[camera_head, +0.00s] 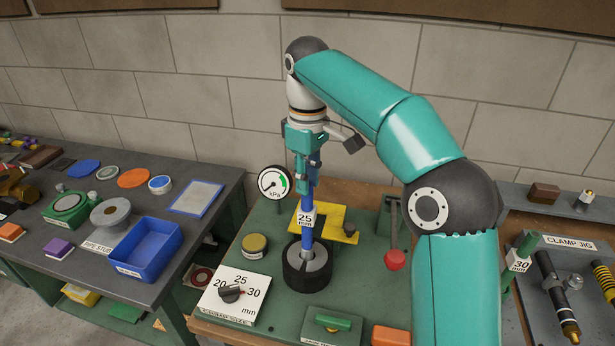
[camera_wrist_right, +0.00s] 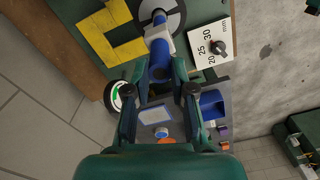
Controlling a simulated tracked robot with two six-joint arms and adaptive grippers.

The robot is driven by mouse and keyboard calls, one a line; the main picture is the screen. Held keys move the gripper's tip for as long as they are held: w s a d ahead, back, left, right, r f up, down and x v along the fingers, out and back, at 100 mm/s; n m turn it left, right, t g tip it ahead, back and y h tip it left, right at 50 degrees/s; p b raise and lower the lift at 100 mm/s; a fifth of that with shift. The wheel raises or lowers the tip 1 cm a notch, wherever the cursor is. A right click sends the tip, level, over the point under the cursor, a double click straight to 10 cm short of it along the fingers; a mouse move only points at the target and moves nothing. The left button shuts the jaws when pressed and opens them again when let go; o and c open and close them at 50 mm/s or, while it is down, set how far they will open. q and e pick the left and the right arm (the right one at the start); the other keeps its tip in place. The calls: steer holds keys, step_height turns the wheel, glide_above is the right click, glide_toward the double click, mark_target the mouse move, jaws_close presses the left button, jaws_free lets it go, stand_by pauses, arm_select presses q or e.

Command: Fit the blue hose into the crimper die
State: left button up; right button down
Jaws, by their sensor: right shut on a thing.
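The blue hose (camera_head: 306,238) stands nearly upright with a white "25 mm" tag (camera_head: 306,217) on it. My right gripper (camera_head: 307,180) is shut on its upper part. The crimper die (camera_head: 294,268), a black ring with grey segments, sits on the green bench below. The hose's lower end is at the die's middle; I cannot tell how deep it sits. In the right wrist view the hose (camera_wrist_right: 159,47) runs from my fingers (camera_wrist_right: 165,80) toward the die (camera_wrist_right: 176,14). My left gripper is not in view.
A size dial (camera_head: 232,294) marked 20, 25, 30 mm lies in front of the die. A pressure gauge (camera_head: 273,182) and a yellow bracket (camera_head: 338,222) stand close by. A red-knobbed lever (camera_head: 394,259) is to the right. A blue bin (camera_head: 145,250) is on the left table.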

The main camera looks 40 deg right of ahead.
steer(key=shift+f+b, duration=1.2)
steer(key=shift+f, duration=0.65)
steer(key=c, duration=0.9)
jaws_free()
step_height(320, 180, up, 5)
steer(key=p, duration=0.5)
steer(key=shift+p, duration=0.4)
steer(key=shift+r, duration=3.6)
